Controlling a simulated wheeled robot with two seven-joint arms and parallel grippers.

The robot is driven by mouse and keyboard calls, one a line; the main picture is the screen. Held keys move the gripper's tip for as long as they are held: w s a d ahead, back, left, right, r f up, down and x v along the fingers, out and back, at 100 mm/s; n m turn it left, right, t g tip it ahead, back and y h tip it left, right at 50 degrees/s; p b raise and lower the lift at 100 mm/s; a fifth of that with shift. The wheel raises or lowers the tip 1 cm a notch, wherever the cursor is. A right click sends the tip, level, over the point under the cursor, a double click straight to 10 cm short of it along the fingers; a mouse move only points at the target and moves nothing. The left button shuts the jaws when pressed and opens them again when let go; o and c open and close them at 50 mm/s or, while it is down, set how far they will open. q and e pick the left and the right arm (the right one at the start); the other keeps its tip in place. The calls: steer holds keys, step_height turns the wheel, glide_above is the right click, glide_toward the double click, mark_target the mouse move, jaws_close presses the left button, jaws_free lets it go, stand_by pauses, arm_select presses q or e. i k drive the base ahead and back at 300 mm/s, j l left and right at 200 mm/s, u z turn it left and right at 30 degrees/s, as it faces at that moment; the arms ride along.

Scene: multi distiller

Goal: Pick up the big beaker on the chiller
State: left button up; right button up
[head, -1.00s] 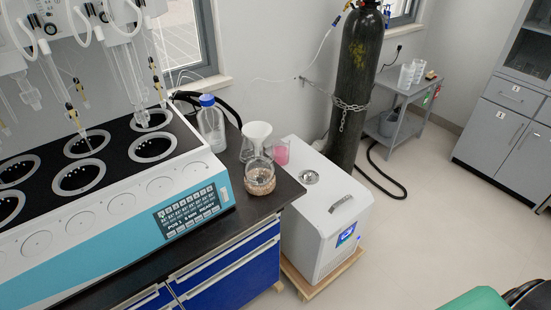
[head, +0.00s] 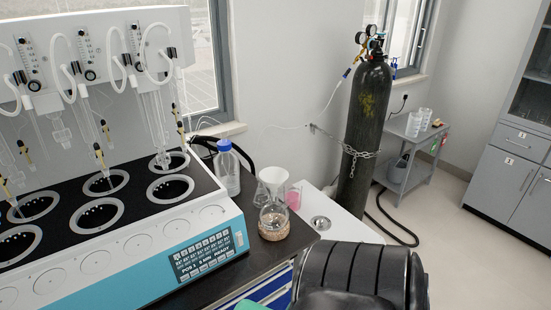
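The white chiller (head: 345,231) stands at the right end of the dark bench. Only part of its top shows, with a round metal fitting (head: 320,222); my black ribbed arm part hides its front. I see no big beaker on the visible part of its top. A small beaker with pink liquid (head: 294,198) stands at the bench's right end, behind the glassware. Several clear beakers (head: 418,122) stand on a grey cart at the back. Neither gripper's fingers are in the head view.
A round flask on a cork ring (head: 274,234), a white funnel (head: 272,180) and a blue-capped bottle (head: 227,168) crowd the bench end. The multi-position distiller (head: 208,258) fills the left. A chained gas cylinder (head: 366,130) stands behind the chiller. Floor on the right is clear.

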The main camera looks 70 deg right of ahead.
mark_target(292, 188)
steer(key=k+l+u, duration=0.15)
steer(key=l, duration=0.25)
steer(key=k+l+u, duration=0.15)
steer(key=l, duration=0.25)
steer(key=k+l+u, duration=0.15)
steer(key=l, duration=0.25)
steer(key=k+l+u, duration=0.15)
steer(key=k+l, duration=0.45)
steer(key=l, duration=0.15)
steer(key=k+l, duration=0.3)
steer(key=l, duration=0.15)
steer(key=k+l, duration=0.65)
steer(key=l, duration=0.25)
